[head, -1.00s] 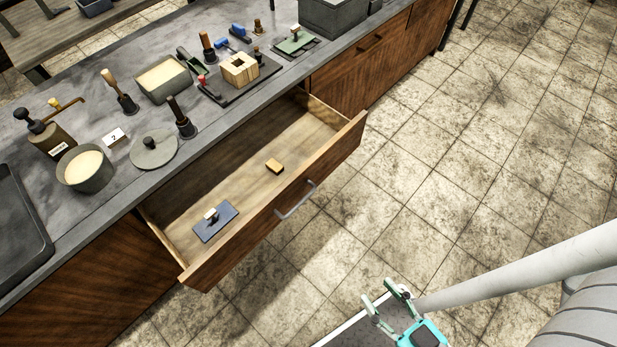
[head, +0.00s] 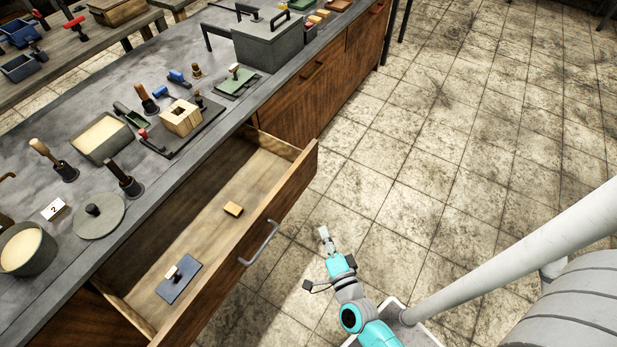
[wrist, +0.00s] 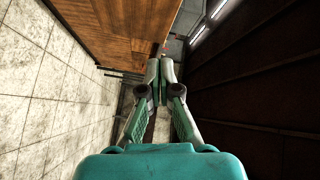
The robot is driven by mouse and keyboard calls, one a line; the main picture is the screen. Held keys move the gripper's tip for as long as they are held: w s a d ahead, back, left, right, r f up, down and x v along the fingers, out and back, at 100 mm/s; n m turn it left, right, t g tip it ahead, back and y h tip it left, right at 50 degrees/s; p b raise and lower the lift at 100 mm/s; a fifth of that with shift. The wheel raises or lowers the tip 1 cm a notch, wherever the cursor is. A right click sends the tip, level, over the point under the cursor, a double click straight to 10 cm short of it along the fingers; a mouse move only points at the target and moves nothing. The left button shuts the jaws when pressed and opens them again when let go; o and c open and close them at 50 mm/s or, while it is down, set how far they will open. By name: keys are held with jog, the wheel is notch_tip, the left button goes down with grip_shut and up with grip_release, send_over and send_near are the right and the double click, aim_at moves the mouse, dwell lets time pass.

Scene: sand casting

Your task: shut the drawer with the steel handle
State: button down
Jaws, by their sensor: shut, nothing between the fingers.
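The wooden drawer (head: 290,193) stands pulled well out of the workbench in the head view. Its steel handle (head: 262,245) is a curved bar on the outer front face. Inside the drawer lie a blue-grey plate with a small knob (head: 180,280) and a small yellow block (head: 233,209). My gripper (head: 325,236) is shut and empty, out in front of the drawer, to the right of the handle and apart from it. In the wrist view my gripper's fingers (wrist: 161,70) are together, with a wooden panel beyond at upper left.
The grey bench top (head: 215,150) carries casting tools, a sand box (head: 101,138), a round sand pot (head: 25,250) and a wooden block (head: 181,118). Another closed wooden front (head: 310,90) is beyond the drawer. The tiled floor (head: 450,160) at right is clear.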

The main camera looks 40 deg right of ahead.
jog(key=w+d+f+m+h, duration=0.2)
jog(key=w+d+m, duration=0.2)
jog(key=w+d, duration=0.15)
send_near(301, 172)
jog(key=w+d+r, duration=0.1)
jog(key=w+d, duration=0.2)
jog(key=w, duration=0.1)
jog(key=shift+w+g, duration=0.3)
jog(key=shift+w, duration=0.4)
jog(key=shift+w+a, duration=0.1)
